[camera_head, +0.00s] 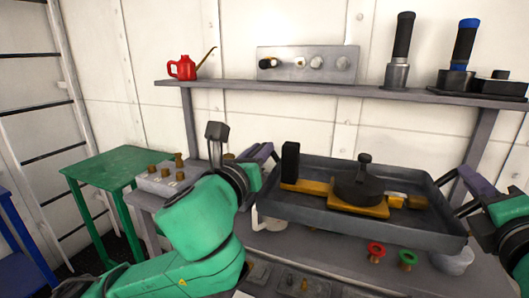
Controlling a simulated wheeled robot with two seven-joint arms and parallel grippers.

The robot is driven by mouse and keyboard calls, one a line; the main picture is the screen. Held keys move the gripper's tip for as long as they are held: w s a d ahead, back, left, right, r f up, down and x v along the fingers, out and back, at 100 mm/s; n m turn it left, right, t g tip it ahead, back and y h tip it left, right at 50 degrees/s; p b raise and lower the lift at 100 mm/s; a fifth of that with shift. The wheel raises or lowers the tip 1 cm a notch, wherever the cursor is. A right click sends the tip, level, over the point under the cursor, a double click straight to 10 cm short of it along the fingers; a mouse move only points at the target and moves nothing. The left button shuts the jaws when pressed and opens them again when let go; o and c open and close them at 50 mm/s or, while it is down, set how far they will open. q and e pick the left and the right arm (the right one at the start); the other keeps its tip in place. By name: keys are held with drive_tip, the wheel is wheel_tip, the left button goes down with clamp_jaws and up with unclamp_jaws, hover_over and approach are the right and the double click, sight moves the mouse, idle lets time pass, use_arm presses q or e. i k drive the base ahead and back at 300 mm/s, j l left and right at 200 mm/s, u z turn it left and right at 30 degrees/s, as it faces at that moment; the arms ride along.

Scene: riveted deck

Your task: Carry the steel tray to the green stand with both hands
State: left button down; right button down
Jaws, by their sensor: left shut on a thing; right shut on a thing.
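The steel tray (350,218) is a dark grey, shallow, walled tray at the right of centre. It carries a yellow-based tool with a round black knob and an upright black block. My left gripper (268,158) is shut on the tray's left end, and my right gripper (462,192) is shut on its right end. The fingertips are partly hidden. The tray looks raised over the grey workbench, its right side lower in the picture. The green stand (108,164) is a green table at the left, with a bare top.
A grey block with brass knobs (160,183) sits on the bench between stand and tray. A red spool (376,250), a green spool (408,258) and a pale bowl (455,262) lie near the tray's front edge. A shelf (290,86) with tools runs behind. A blue frame (22,240) stands far left.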

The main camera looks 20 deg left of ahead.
sight(120, 162)
drive_tip(key=j, duration=2.6)
drive_tip(key=k+j, duration=0.1)
drive_tip(key=j, duration=1.35)
drive_tip(key=k+j, duration=0.15)
drive_tip(key=j, duration=1.25)
drive_tip(key=k+z, duration=0.05)
